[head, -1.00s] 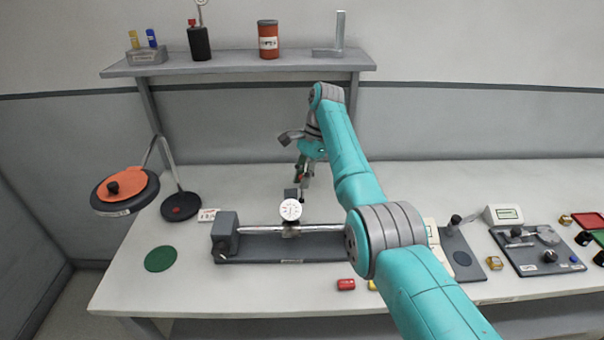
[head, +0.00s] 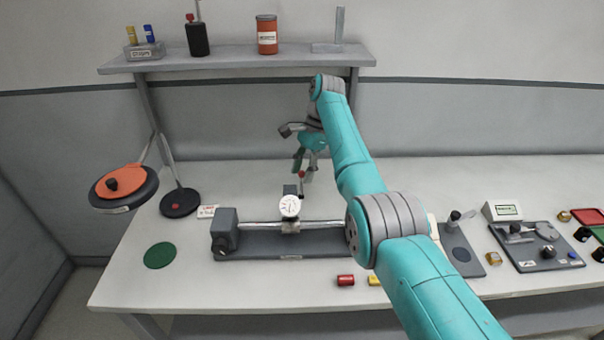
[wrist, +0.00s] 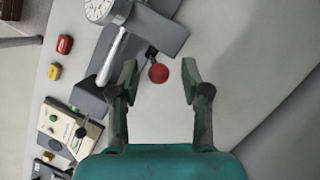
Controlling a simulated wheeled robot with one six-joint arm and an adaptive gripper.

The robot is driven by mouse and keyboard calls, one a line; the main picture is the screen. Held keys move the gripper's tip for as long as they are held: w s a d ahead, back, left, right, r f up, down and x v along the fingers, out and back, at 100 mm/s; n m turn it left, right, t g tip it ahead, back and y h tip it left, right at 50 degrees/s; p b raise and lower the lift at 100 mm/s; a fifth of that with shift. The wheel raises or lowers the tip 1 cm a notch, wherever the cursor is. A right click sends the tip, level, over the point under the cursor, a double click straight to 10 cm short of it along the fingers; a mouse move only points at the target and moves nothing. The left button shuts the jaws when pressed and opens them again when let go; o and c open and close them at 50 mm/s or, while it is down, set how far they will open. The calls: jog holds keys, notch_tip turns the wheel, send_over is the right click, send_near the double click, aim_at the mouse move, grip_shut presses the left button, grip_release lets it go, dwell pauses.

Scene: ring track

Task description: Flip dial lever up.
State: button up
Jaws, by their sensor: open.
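The dial gauge (head: 290,206) has a round white face and sits on a rail over a long grey base (head: 270,244). Behind it is a small dark block (head: 290,190) with a thin dark lever ending in a red ball (head: 301,175). In the head view the lever points up from behind the dial. The wrist view shows the red ball (wrist: 158,73) in the gap between my fingertips. My gripper (head: 305,165) is open, just above the ball in the head view. Both fingers (wrist: 160,76) look clear of the ball; their depth to it is unclear.
A shelf (head: 230,58) with a jar and bottle stands over the table's back. A pan with an orange disc (head: 122,183) is at left. Red and yellow pieces (head: 345,281) lie in front. Panels with knobs (head: 538,246) stand at right. The table behind the dial is mostly clear.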

jog(key=v, duration=0.6)
jog(key=shift+r, duration=0.2)
jog(key=shift+w+d, duration=0.1)
